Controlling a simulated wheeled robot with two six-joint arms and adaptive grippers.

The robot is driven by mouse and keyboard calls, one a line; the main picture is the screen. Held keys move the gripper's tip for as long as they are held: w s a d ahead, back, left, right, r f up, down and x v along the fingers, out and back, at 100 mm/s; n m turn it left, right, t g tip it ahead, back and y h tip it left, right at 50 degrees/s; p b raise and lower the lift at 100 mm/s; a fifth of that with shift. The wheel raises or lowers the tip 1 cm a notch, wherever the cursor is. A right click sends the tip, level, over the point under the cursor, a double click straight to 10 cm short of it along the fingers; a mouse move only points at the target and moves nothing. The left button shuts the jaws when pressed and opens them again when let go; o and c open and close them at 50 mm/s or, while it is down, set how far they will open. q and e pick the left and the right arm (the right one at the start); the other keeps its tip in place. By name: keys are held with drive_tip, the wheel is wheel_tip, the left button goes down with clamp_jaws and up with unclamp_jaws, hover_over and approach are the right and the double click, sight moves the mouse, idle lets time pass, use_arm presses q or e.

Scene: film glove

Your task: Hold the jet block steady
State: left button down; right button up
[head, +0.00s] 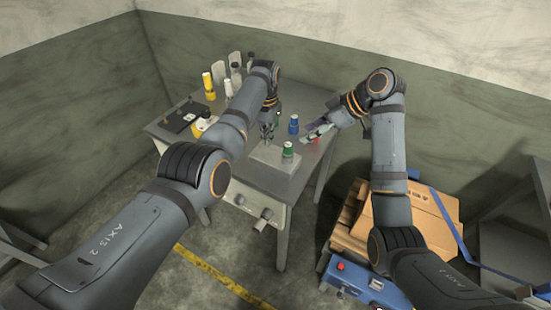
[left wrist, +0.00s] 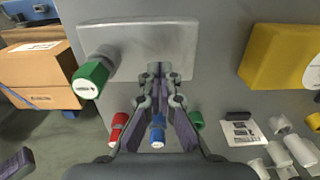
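The jet block, seemingly the pale grey flat block (head: 272,171), lies at the table's front edge with a green-capped piece (head: 288,150) at its right side. The block also shows at the top of the left wrist view (left wrist: 125,38), with the green cap (left wrist: 90,80) at its left end. My left gripper (head: 267,136) points down at the block's back edge. Its fingertips (left wrist: 157,72) are close together and overlap that edge in the picture; contact is unclear and nothing shows between them. My right gripper (head: 312,133) is low over the table's right side; its fingers are too small to read.
A yellow block (left wrist: 283,58), a black plate (head: 180,117) and several bottles are at the table's left and back. Cardboard boxes (head: 430,215) lie beside the table.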

sight(268, 153)
use_arm(q)
drive_tip(key=shift+f, duration=0.35)
idle(0.5)
drive_tip(key=shift+f, duration=0.65)
drive_tip(key=shift+f, duration=0.3)
drive_tip(key=shift+f, duration=0.5)
drive_tip(key=shift+f, duration=0.2)
